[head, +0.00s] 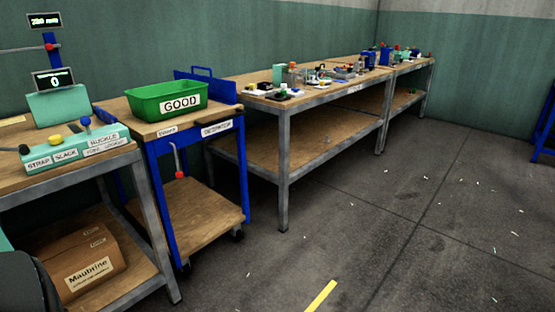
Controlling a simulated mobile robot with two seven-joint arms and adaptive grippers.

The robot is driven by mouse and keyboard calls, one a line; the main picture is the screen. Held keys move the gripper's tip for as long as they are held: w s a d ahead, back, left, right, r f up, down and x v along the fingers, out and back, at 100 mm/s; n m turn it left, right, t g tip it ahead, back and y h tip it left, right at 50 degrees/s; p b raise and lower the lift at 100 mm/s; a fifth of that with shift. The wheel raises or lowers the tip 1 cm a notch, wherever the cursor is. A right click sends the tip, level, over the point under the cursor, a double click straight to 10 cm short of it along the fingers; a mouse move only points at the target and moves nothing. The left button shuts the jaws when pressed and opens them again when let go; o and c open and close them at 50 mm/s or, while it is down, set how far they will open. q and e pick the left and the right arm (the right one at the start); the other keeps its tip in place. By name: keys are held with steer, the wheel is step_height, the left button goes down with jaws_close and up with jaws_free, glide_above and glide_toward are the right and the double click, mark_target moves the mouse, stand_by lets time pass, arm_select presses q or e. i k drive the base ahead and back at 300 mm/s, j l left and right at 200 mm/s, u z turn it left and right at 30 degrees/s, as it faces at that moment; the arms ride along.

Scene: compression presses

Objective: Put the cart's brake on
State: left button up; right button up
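The cart (243,172) is a blue frame with a wooden top and a lower wooden shelf, standing on dark castors at left of centre in the head view. A thin grey lever (176,157) with a red knob (180,174) hangs below the cart's front edge; it looks like the brake handle. The knob is at the lower end, over the open space above the lower shelf. A green bin (150,103) marked GOOD sits on the cart's top. Neither of my grippers shows in the head view, so their position relative to the lever is not visible.
A bench (150,208) with a labelled control box (75,150) stands left of the cart, close beside it. A cardboard box (75,262) lies on its lower shelf. A long workbench (283,170) stands to the right.

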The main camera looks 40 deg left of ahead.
mark_target(179, 175)
steer(key=u, duration=1.7)
